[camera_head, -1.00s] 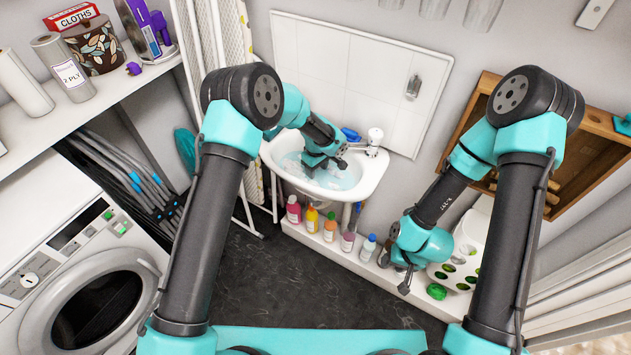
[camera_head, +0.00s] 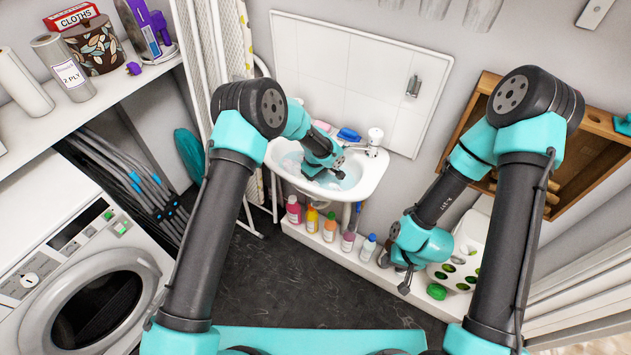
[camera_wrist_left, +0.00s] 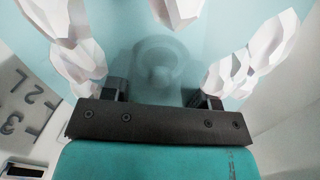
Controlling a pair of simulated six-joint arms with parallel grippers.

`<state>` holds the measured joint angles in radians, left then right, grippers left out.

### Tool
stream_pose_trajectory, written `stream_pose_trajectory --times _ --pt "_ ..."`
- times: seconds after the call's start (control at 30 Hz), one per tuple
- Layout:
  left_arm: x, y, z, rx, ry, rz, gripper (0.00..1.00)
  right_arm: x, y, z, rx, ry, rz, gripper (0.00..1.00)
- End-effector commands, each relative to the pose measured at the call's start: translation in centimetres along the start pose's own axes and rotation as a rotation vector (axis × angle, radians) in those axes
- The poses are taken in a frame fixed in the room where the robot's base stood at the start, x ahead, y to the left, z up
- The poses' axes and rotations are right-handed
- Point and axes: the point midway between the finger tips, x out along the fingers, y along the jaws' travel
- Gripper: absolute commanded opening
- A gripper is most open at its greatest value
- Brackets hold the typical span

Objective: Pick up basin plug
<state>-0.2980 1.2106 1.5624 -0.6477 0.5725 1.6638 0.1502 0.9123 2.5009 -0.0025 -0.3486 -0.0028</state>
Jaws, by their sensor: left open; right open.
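The white basin (camera_head: 372,183) on the back wall holds bluish water. In the left wrist view a round grey shape (camera_wrist_left: 160,58), which looks like the basin plug or drain, lies under the water and is blurred. My left gripper (camera_head: 328,174) is down in the basin. In the left wrist view its fingers (camera_wrist_left: 162,92) are apart and empty, with the round shape just beyond them and between their lines. My own arm hides part of the basin in the head view. My right gripper (camera_head: 393,280) is open and low, near the bottles at the right.
White faceted lumps (camera_wrist_left: 230,75) lie around the left gripper in the basin. A tap (camera_head: 374,138) and a blue item (camera_head: 349,134) sit on the back rim. Several bottles (camera_head: 311,219) stand on a ledge below. A washing machine (camera_head: 60,262) stands left; the dark floor is clear.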

Motion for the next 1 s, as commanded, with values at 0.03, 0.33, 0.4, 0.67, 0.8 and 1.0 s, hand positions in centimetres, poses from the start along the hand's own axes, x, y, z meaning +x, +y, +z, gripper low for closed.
stream_pose_trajectory --times 0.03,0.33,0.4,0.67,0.8,1.0 --pt "0.0 0.0 0.0 0.0 0.0 0.0 0.52 0.0 0.0 0.0 0.0 0.0 0.0 0.43" --pt "0.0 0.0 0.0 0.0 0.0 0.0 0.24 0.0 0.0 0.0 0.0 0.0 0.0 0.43" --pt "0.0 0.0 0.0 0.0 0.0 0.0 0.17 0.0 0.0 0.0 0.0 0.0 0.0 0.43" --pt "0.0 0.0 0.0 0.0 0.0 0.0 0.0 0.0 0.0 0.0 0.0 0.0 0.0 0.43" --pt "-0.1 0.0 0.0 0.0 0.0 0.0 0.0 0.0 0.0 0.0 0.0 0.0 0.0 0.43" --pt "-1.3 0.0 0.0 0.0 0.001 0.001 0.0 0.0 0.0 0.0 0.0 0.0 0.0 0.43"
